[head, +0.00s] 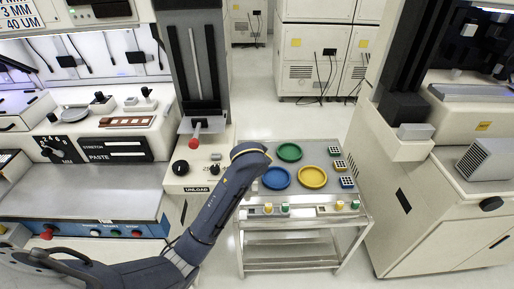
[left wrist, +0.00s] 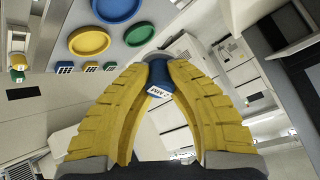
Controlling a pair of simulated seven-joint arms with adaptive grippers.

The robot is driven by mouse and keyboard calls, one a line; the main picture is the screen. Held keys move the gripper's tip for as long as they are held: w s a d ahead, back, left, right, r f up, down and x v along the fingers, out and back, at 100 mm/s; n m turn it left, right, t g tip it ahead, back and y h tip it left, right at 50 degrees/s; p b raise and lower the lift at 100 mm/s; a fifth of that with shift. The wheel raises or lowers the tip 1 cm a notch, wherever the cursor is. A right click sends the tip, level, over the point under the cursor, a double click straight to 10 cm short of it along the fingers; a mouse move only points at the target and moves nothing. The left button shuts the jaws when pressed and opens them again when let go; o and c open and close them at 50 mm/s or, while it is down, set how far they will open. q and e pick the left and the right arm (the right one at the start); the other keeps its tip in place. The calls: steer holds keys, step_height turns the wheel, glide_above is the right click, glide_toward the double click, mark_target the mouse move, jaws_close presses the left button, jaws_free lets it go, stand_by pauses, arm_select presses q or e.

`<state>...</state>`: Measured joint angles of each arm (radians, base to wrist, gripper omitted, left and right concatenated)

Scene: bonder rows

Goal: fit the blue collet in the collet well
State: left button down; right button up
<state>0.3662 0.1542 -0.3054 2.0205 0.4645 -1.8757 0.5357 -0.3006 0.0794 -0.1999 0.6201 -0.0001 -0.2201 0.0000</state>
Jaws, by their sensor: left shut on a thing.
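In the left wrist view my left gripper (left wrist: 158,66) has its two yellow fingers closed on the blue collet (left wrist: 157,78). The collet is a small blue piece with a white lettered label, held between the fingertips and clear of the cart top. In the head view my left arm reaches over the left side of the cart; its own links hide the gripper and the collet there. I cannot make out which opening is the collet well. My right gripper is not in view.

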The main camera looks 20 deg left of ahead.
arm_select(q)
steer(key=s+f+n+g, duration=0.3)
steer(key=f+n, duration=0.1)
steer(key=f, duration=0.4)
steer(key=s+a+f+n+g+h, duration=0.1)
steer(key=s+f+n+g, duration=0.1)
steer(key=f, duration=0.6)
steer(key=shift+s+a+f+n+g, duration=0.2)
steer(key=shift+s+n+g, duration=0.2)
steer(key=shift+n+g, duration=0.5)
steer(key=shift+d, duration=0.1)
steer(key=shift+f, duration=2.35)
steer(key=shift+f, duration=0.25)
steer(key=shift+f, duration=0.8)
steer(key=shift+f, duration=0.55)
steer(key=c, duration=1.3)
jaws_free()
